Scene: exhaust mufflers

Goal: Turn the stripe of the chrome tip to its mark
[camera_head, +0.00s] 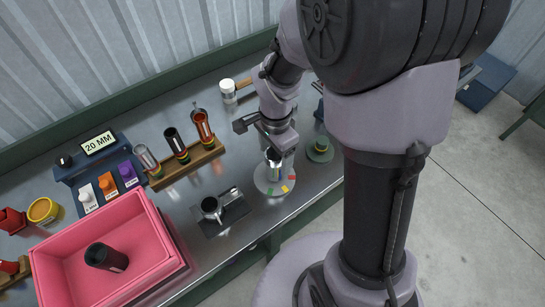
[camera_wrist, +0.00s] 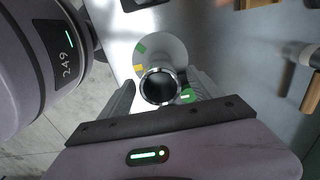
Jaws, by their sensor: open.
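The chrome tip (camera_head: 273,168) stands on a pale round disc (camera_head: 262,184) near the front edge of the bench. The disc carries red, yellow and green marks near its rim. In the wrist view the tip is a bright ring (camera_wrist: 160,73) with a dark bore, seen from above. Green and yellow marks show on the disc (camera_wrist: 166,47) there. My gripper (camera_head: 275,143) is over the tip, fingers pointing down. In the wrist view its open fingers stand on either side of the tip, with gaps visible. I cannot make out the tip's stripe.
A pink crate (camera_head: 158,235) with a black cylinder (camera_head: 106,257) stands left. A wooden rack (camera_head: 190,167) holds several tubes behind. A metal cup (camera_head: 211,207) sits on a dark plate. A white-capped jar (camera_head: 228,90) stands at the back.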

